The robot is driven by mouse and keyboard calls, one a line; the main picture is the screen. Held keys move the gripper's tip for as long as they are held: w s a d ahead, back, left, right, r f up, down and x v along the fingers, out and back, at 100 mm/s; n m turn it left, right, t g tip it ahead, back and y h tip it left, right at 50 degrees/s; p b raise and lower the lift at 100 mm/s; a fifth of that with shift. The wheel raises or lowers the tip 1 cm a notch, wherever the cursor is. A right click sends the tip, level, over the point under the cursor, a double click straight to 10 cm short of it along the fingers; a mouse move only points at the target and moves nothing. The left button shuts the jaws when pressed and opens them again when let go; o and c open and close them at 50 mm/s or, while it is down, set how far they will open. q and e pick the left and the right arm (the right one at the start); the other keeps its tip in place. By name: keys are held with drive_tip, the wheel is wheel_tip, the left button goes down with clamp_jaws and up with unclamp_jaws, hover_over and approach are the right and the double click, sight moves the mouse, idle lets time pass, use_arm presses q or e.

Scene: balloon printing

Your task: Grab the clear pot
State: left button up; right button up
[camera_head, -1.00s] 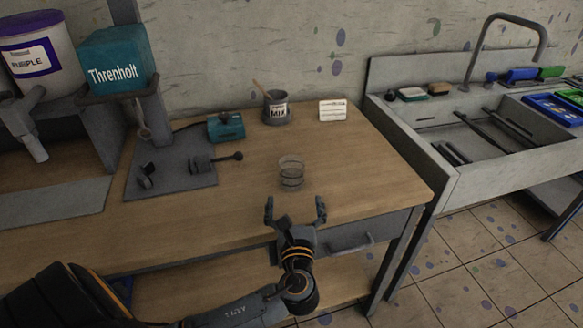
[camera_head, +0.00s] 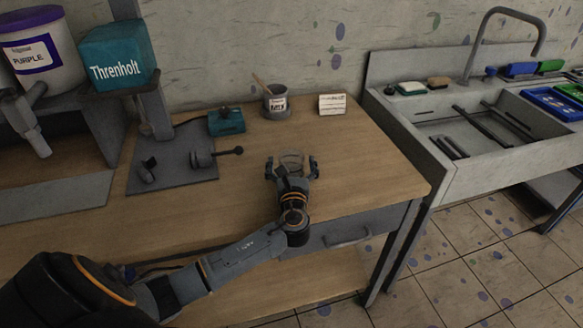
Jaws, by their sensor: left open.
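The clear pot (camera_head: 291,158) is a small see-through cup standing on the wooden table (camera_head: 370,170). My left gripper (camera_head: 291,163) is open, with one finger at the left and one at the right of the pot. The gripper hides the pot's lower part, and I cannot tell whether the fingers touch it. My right gripper is out of view.
A grey MIX cup (camera_head: 275,104) with a stick and a white card (camera_head: 332,104) stand behind the pot. A teal box (camera_head: 226,122) and a grey mat (camera_head: 172,174) with dark parts lie to the left. A sink (camera_head: 490,135) is at the right. The table's right part is clear.

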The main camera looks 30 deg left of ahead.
use_arm(q)
drive_tip(key=c, duration=1.1)
drive_tip(key=shift+r, duration=0.2)
drive_tip(key=shift+c, duration=0.2)
